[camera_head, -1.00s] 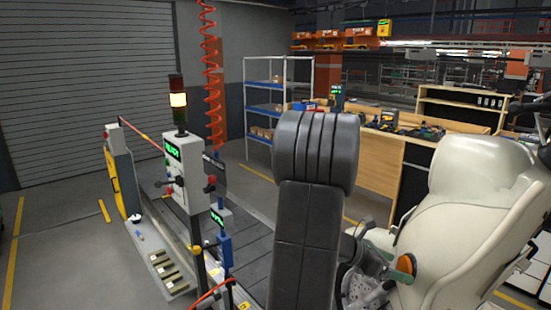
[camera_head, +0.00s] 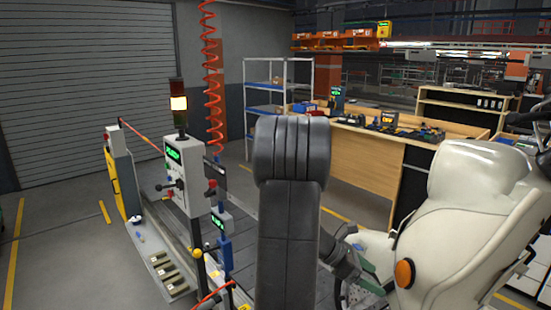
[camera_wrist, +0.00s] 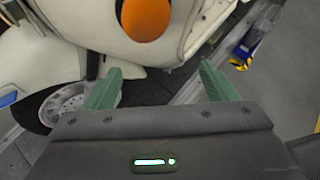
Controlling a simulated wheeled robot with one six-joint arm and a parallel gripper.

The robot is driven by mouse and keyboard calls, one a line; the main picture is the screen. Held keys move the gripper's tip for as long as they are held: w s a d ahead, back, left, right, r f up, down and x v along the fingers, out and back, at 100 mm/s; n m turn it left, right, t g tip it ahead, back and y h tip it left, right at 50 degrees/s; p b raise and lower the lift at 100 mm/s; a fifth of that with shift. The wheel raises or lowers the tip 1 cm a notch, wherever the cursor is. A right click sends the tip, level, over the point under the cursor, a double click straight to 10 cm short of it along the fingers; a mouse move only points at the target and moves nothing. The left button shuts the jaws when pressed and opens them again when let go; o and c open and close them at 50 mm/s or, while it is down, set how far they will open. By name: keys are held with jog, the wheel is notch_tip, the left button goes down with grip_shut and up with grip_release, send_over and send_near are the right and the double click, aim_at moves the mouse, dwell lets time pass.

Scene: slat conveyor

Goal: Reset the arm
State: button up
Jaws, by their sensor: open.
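My dark arm stands in the middle of the head view, in front of the slat conveyor. My gripper shows in the wrist view (camera_wrist: 160,86) with its two green fingers spread apart and nothing between them. In the head view only a small part of its green shows low beside the cream body. The cream vehicle body (camera_head: 455,215) with a round orange disc stands at the right. In the wrist view the body (camera_wrist: 65,22) and its orange disc (camera_wrist: 147,17) lie just beyond the fingers, and a wheel (camera_wrist: 65,103) shows at the left. Contact cannot be told.
A grey control post (camera_head: 186,170) with a lit signal tower stands left of my arm. A red coiled hose (camera_head: 212,90) hangs behind it. A wooden workbench (camera_head: 365,165) and a shelf rack (camera_head: 247,105) stand at the back. Open floor (camera_head: 70,230) lies at the left.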

jog(key=m+g+y, duration=0.1)
jog(key=w+d+f+m+g+y, duration=0.1)
jog(key=m+y, duration=0.1)
jog(key=shift+d+f+y, duration=0.1)
jog(key=shift+f+y, duration=0.2)
dwell(0.6)
